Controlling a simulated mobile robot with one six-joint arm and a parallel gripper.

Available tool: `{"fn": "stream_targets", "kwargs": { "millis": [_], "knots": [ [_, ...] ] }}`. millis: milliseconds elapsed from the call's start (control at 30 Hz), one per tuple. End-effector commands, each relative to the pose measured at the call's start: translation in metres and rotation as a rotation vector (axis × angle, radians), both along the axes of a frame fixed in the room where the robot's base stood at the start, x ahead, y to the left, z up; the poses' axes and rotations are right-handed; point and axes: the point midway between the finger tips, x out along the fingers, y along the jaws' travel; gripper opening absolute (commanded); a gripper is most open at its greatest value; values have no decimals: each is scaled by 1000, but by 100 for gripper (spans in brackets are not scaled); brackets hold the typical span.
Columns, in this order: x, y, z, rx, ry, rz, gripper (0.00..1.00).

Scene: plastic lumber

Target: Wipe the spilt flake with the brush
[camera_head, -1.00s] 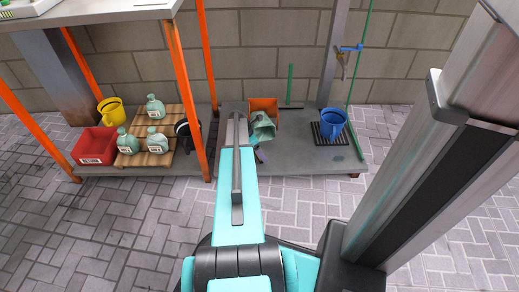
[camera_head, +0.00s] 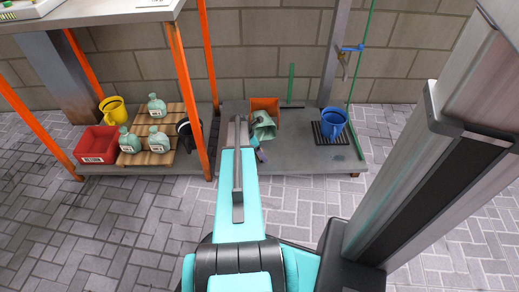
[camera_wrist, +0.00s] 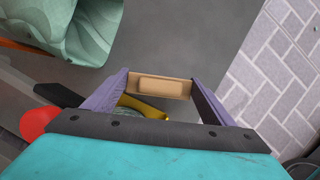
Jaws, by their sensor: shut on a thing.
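My gripper (camera_wrist: 160,80) shows in the wrist view with its two purple fingers around a tan block with a raised centre, seemingly part of the brush (camera_wrist: 162,88). A yellow piece (camera_wrist: 145,108) shows behind this block, between the fingers. In the head view my gripper (camera_head: 259,152) is small, beside a pale green container, and partly hidden by my arm. It is above the low grey platform (camera_head: 310,158). I cannot make out any spilt flake; the surface under my gripper looks plain grey in the wrist view.
The pale green container (camera_head: 264,126) stands tilted by an orange bin (camera_head: 265,104); it also fills the wrist view's upper left (camera_wrist: 75,30). Bottles (camera_head: 158,139), a red crate (camera_head: 97,145) and a yellow mug (camera_head: 113,110) are left.

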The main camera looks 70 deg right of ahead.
Motion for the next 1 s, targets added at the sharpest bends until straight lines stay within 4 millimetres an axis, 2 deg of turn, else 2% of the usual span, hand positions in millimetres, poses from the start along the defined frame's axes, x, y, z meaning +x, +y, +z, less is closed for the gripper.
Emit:
{"fn": "stream_targets", "kwargs": {
  "millis": [33,300,667,1000],
  "knots": [
    [4,0,6,-12,-9,7,60],
    [-3,14,5,-7,-5,7,60],
    [-5,16,5,-4,-3,6,60],
    [-5,17,25,-2,-3,7,60]
  ]
}}
